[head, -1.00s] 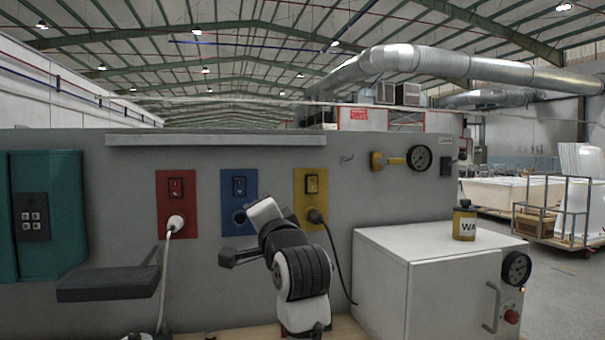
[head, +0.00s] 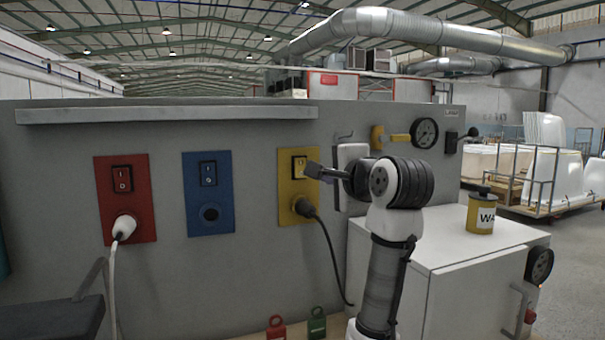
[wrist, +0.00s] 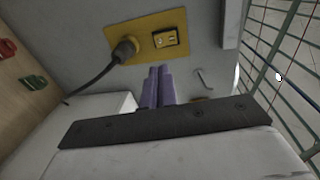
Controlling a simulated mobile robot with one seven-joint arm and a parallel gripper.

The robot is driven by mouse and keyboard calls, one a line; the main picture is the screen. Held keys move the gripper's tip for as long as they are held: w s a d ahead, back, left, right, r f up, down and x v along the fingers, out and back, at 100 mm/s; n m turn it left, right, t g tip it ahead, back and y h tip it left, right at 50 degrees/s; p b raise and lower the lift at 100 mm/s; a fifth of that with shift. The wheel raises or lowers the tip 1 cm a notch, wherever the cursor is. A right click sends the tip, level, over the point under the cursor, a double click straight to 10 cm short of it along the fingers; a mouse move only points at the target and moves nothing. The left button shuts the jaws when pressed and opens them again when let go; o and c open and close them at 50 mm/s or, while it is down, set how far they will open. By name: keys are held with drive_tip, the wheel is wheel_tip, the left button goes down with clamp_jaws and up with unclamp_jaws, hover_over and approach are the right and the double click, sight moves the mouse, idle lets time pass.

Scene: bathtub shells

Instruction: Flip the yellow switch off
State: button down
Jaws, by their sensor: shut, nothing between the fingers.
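The yellow panel (head: 286,205) on the grey wall holds a dark rocker switch (head: 299,163) with a yellowish face, above a socket with a black plug (head: 304,207). I cannot tell which way the rocker is tipped. My gripper (head: 309,170) is shut and empty, its tips overlapping the switch's lower right edge in the head view; contact is unclear. In the wrist view, my paired purple fingers (wrist: 158,72) point toward the yellow panel (wrist: 123,30), just short of the switch (wrist: 165,39) in the picture; the plug (wrist: 125,50) is left of them.
A red panel (head: 113,205) with a white plug (head: 123,227) and a blue panel (head: 195,220) are left of the yellow one. A white cabinet (head: 455,255) bearing a yellow can (head: 481,213) stands right. Red (head: 276,328) and green (head: 317,323) padlocks sit below.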

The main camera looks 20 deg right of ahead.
sight(299, 174)
drive_tip(key=w+p, duration=0.2)
drive_tip(key=w, duration=0.2)
drive_tip(key=w+f+p, duration=0.1)
drive_tip(key=w+p, duration=0.1)
drive_tip(key=w, duration=0.3)
drive_tip(key=w+p, duration=0.2)
drive_tip(key=w, duration=0.2)
drive_tip(key=shift+w+a+f, duration=0.15)
drive_tip(key=shift+a+f, duration=0.05)
drive_tip(key=shift+f, duration=0.15)
drive_tip(key=shift+w+f, duration=0.2)
drive_tip(key=shift+w, duration=0.2)
